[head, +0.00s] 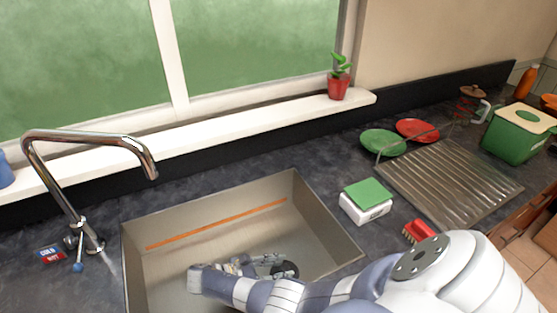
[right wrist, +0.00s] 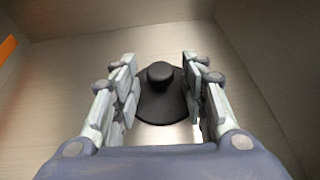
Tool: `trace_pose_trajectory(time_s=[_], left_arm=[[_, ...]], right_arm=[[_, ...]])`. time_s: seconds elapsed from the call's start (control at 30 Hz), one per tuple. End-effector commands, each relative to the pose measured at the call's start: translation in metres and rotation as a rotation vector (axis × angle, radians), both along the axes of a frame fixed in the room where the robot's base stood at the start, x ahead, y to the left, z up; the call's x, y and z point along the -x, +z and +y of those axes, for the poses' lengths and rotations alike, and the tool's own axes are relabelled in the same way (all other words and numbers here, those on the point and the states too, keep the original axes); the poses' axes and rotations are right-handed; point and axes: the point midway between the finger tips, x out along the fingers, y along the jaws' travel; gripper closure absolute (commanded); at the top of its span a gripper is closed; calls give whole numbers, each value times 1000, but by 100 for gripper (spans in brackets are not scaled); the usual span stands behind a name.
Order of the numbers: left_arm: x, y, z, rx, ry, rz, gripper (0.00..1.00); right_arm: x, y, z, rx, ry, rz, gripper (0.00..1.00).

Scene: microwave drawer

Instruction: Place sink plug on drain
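The black sink plug (right wrist: 162,90) lies at the bottom of the sink, a round disc with a raised knob. In the head view the plug (head: 286,270) shows partly, beside my right gripper (head: 268,265), which reaches down into the sink. In the right wrist view my right gripper (right wrist: 160,95) is open, with its two fingers on either side of the plug and gaps between them and the knob. The drain is not visible; I cannot tell whether it is under the plug. My left gripper is out of view.
The metal sink (head: 330,232) has walls close around my right gripper. A tap (head: 90,140) stands at the left. A sponge on a white box (head: 366,202), a red brush (head: 418,231) and a draining rack (head: 450,180) are on the counter at the right.

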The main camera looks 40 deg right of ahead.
Motion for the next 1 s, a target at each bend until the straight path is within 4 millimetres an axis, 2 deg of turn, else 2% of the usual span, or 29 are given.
trace_pose_trajectory(time_s=[0.37,0.47,0.67,0.8,1.0], left_arm=[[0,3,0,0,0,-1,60],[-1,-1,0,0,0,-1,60],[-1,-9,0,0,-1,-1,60],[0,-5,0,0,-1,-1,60],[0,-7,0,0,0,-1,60]], right_arm=[[-1,5,1,-1,1,-1,57],[-6,7,14,-2,2,-2,57],[-22,24,52,-3,1,-3,57],[-32,38,77,-2,-1,0,57],[-40,46,97,0,-2,1,57]])
